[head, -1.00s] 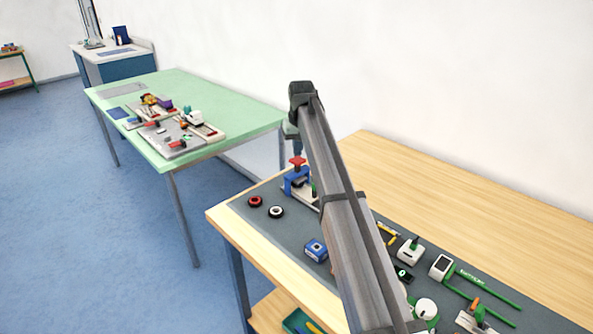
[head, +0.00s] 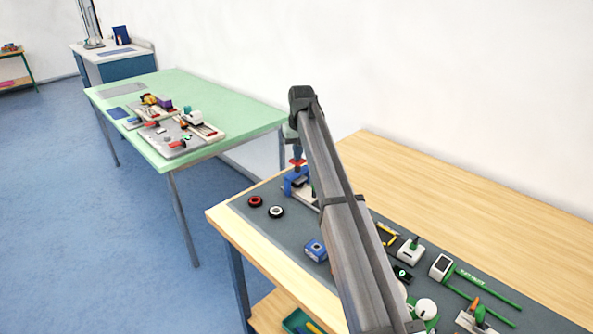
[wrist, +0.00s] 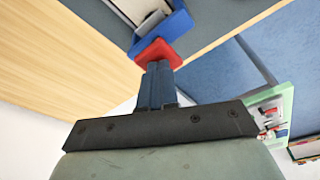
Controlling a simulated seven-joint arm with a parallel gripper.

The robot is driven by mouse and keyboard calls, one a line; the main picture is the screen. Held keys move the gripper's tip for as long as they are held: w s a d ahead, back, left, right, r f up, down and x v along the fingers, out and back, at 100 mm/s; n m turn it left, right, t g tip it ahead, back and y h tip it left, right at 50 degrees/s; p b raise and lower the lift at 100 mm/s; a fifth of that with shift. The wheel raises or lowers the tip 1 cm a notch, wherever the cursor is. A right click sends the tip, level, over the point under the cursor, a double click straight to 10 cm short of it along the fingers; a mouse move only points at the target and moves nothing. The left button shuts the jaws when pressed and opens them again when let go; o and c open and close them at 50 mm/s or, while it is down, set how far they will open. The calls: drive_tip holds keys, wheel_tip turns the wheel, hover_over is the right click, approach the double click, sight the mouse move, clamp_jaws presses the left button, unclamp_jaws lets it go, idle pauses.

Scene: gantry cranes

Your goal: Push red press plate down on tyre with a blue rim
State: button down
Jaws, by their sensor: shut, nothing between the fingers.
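The red press plate (head: 298,163) tops the blue press frame (head: 297,181) at the far left corner of the wooden table. In the wrist view the red plate (wrist: 158,53) lies right at the fingertips, over the blue frame (wrist: 178,24). My gripper (wrist: 158,70) is shut and empty, its tips touching or almost touching the plate. In the head view my gripper (head: 297,153) points down over the plate, partly behind my arm. I cannot see a tyre with a blue rim; the inside of the press is hidden.
A red-rimmed tyre (head: 255,201) and a white-rimmed tyre (head: 276,211) lie on the grey mat left of the press. A blue box (head: 316,249) and several tools lie nearer. A green table (head: 190,88) stands behind.

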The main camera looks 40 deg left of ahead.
drive_tip(key=shift+s+f, duration=0.1)
drive_tip(key=shift+f, duration=0.7)
idle(0.4)
drive_tip(key=shift+r, duration=0.15)
drive_tip(key=shift+w+a+v, duration=0.15)
drive_tip(key=shift+a+v, duration=0.05)
drive_tip(key=shift+v, duration=1.1)
drive_tip(key=shift+w+a+v, duration=0.1)
drive_tip(key=shift+a+v, duration=0.15)
drive_tip(key=shift+v, duration=1.05)
drive_tip(key=shift+w+a+v, duration=0.15)
drive_tip(key=shift+a+v, duration=0.05)
drive_tip(key=shift+v, duration=1.05)
drive_tip(key=shift+r, duration=0.15)
